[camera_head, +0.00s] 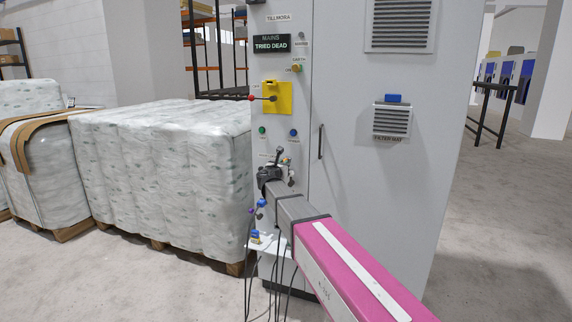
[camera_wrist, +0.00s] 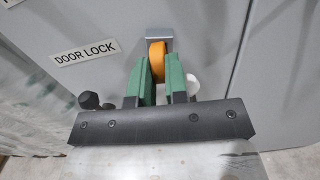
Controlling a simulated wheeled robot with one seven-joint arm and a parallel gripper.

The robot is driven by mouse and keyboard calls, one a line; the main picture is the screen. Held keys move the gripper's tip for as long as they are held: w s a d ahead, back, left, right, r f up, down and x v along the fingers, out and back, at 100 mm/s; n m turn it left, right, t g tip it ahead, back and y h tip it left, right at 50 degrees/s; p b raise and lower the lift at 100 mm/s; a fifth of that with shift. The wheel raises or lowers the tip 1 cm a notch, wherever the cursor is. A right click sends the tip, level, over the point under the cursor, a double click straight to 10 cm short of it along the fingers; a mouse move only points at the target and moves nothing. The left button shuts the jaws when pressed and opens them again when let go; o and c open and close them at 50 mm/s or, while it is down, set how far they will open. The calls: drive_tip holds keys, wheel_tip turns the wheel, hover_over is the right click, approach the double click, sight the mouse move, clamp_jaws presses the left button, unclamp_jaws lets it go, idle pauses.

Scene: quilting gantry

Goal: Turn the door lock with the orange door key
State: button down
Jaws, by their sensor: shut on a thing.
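The orange door key (camera_wrist: 157,60) shows in the wrist view between the two green finger pads of my gripper (camera_wrist: 158,78). My gripper is shut on it. The key's far end meets a grey metal lock plate (camera_wrist: 155,33) on the cabinet face, to the right of the "DOOR LOCK" label (camera_wrist: 87,53). How deep the key sits in the lock is hidden. In the head view my gripper (camera_head: 272,172) is at the cabinet front, low on the left panel; the key is hidden there by my gripper.
The grey cabinet (camera_head: 380,170) has a yellow switch plate (camera_head: 284,98) with a red-ended lever above my gripper, and a door handle (camera_head: 320,142) to its right. Cables (camera_head: 283,262) hang below. Wrapped pallets (camera_head: 165,170) stand on the left. The right floor is clear.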

drive_tip(key=shift+n, duration=0.7)
drive_tip(key=c, duration=1.1)
unclamp_jaws()
drive_tip(key=shift+o, duration=0.2)
